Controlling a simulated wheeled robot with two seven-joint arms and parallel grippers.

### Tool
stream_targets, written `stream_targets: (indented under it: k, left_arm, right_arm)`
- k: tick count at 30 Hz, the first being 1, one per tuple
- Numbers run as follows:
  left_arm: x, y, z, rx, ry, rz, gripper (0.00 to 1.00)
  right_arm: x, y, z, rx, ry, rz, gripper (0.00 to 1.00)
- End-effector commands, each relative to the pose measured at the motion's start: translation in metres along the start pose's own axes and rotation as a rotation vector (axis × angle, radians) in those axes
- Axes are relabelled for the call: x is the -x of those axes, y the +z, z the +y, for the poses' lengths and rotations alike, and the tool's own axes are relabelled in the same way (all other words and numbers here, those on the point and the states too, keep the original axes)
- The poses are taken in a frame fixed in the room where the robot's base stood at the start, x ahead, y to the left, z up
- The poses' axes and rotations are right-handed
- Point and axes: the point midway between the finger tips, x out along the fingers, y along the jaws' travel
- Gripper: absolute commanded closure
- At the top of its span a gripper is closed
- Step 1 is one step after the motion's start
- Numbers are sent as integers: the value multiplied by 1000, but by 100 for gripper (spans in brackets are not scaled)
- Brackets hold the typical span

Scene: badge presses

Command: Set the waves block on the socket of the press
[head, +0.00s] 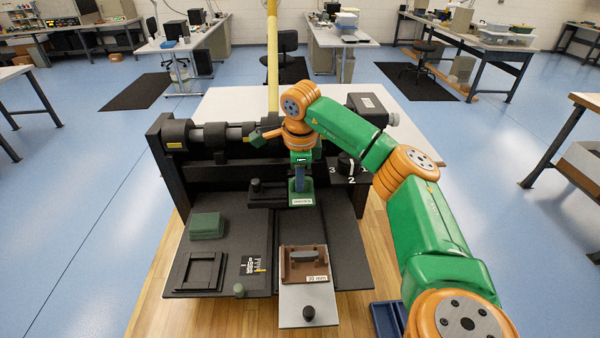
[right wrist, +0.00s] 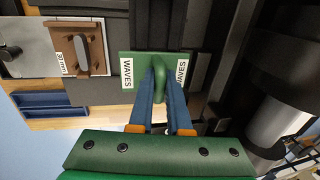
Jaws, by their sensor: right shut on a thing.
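My right gripper (head: 300,178) points down in front of the press (head: 185,140), its blue fingers shut on the raised grip of the green waves block (head: 302,198). In the right wrist view the same gripper (right wrist: 160,78) pinches the grip, and the block (right wrist: 133,60) shows white WAVES labels on both sides. The block is upright, over the dark middle of the press, right beside a black knobbed piece (head: 265,192). I cannot tell whether it touches what is below; that surface is hidden under it. I cannot make out the socket for certain. My left gripper is not in view.
A brown holder (head: 291,275) labelled 30 mm sits on a grey slide plate (head: 303,315) in front. A green slab (head: 206,225) and a black frame (head: 187,272) lie at left. A blue tray (head: 384,320) is at lower right. A numbered dial (head: 346,165) stands right of the block.

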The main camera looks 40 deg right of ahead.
Motion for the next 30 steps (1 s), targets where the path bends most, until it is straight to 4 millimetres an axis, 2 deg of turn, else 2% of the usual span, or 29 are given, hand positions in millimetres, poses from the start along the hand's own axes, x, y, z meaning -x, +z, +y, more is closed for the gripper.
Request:
stream_targets:
  k: [7,8,9,11,12,21,23,27,30]
  left_arm:
    - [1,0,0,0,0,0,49]
    - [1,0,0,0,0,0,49]
    - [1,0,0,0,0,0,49]
    - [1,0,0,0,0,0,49]
    - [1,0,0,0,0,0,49]
    - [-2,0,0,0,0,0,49]
    - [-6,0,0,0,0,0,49]
    - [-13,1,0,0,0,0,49]
    - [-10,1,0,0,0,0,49]
  right_arm:
    - [0,0,0,0,-1,-1,100]
    - [0,0,0,0,-1,-1,79]
    - [0,0,0,0,-1,-1,68]
    - [0,0,0,0,-1,-1,52]
    - [0,0,0,0,-1,-1,49]
    - [3,1,0,0,-2,-2,49]
    - [12,1,0,-1,-4,-5,49]
    - [44,1,0,-1,-5,-6,49]
    - [63,1,0,-1,-4,-3,49]
